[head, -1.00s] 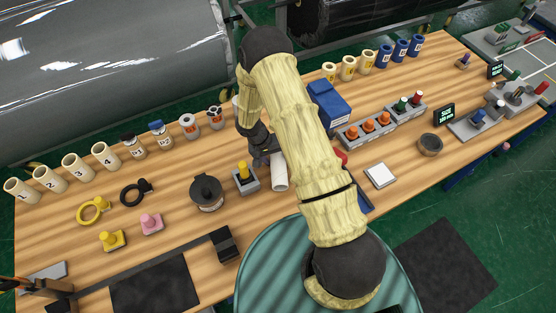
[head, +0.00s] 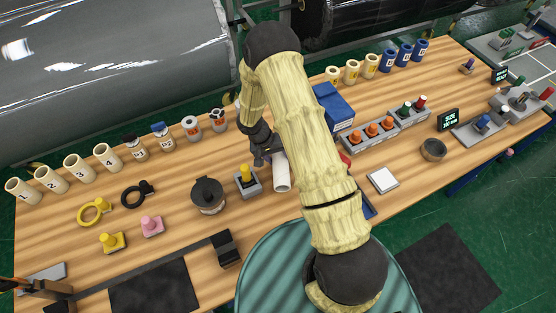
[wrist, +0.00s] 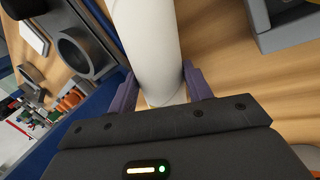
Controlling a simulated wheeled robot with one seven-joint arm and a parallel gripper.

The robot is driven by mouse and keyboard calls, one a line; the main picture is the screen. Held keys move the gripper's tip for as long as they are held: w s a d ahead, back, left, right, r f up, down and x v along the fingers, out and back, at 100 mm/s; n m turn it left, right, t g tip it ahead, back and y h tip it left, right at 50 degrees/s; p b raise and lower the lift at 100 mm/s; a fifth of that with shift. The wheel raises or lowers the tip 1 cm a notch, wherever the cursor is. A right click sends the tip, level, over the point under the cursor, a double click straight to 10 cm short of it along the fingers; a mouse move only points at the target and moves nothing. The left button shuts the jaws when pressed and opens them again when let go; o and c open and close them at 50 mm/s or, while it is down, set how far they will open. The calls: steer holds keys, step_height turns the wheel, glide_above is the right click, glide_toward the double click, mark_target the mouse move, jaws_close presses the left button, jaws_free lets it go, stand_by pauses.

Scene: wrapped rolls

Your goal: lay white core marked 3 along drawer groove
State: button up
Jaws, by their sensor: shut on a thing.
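My gripper (head: 266,153) is shut on a plain white core (head: 282,176), just left of my forearm in the head view. In the wrist view the white core (wrist: 147,40) runs up between the two purple fingers (wrist: 160,88). No number shows on its visible side. I cannot tell whether it touches the table. A cream core marked 3 (head: 79,168) stands at the left in a row with cores marked 1, 2 and 4. I cannot make out the drawer groove; a blue part (head: 368,208) shows partly behind my arm.
A grey block with a yellow knob (head: 247,180) stands close left of the held core. A dark lidded pot (head: 207,194) is farther left. A blue box (head: 332,105) and grey holders with orange plugs (head: 370,132) lie to the right. A white pad (head: 383,180) is nearer.

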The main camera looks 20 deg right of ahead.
mark_target(280, 155)
step_height(280, 155, up, 7)
steer(key=shift+s+f+b, duration=0.1)
steer(key=shift+f+b, duration=0.05)
steer(key=shift+b, duration=0.85)
steer(key=shift+r, duration=0.5)
steer(key=shift+a+r, duration=0.1)
steer(key=f, duration=0.1)
steer(key=f+n, duration=0.1)
steer(key=f, duration=0.1)
steer(key=shift+d+n+t, duration=0.3)
steer(key=shift+n, duration=0.1)
steer(key=shift+f, duration=0.35)
steer(key=shift+d, duration=0.1)
